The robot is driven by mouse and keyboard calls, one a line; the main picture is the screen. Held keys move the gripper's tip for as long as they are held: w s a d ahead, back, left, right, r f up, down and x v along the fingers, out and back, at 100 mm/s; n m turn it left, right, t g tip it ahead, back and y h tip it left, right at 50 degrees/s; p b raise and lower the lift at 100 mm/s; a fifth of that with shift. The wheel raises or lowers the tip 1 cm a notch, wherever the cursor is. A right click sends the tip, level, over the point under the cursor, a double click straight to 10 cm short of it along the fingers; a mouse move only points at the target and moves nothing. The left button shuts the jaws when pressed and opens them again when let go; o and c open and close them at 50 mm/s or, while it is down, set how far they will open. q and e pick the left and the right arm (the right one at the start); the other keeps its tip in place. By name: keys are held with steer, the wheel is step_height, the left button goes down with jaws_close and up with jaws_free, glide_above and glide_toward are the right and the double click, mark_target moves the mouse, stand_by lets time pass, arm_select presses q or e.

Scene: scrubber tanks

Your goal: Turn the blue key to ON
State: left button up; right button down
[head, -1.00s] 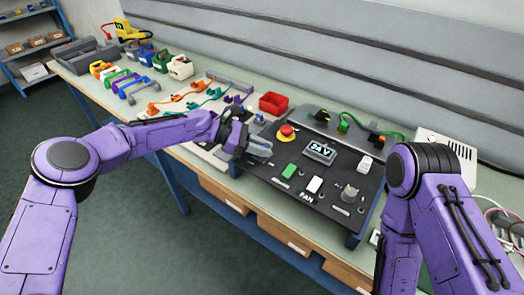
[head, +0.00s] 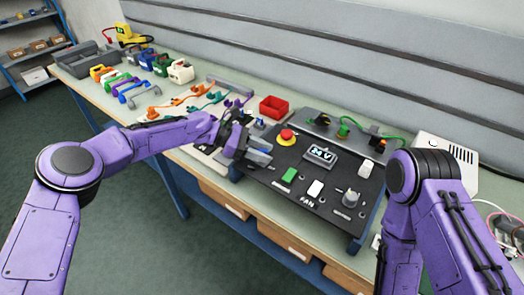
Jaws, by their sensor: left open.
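A dark control panel (head: 275,190) stands on the bench. It carries a red mushroom button on a yellow collar (head: 287,138), a small display (head: 320,155), a green switch (head: 289,175), a white switch (head: 315,189) marked FAN and a grey knob (head: 350,198). My left gripper (head: 262,152) is open over the panel's left end, left of the red button.
A red bin (head: 273,107) stands behind the panel's left end. Orange and teal handled parts lie on a pale board (head: 195,105) to the left. Cables and a plug (head: 343,130) are behind the panel. A white vented box (head: 447,155) stands at right.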

arm_select(q)
steer(key=b+v, duration=0.2)
steer(key=v, duration=0.8)
steer(key=shift+a, duration=0.2)
steer(key=shift+r, duration=0.1)
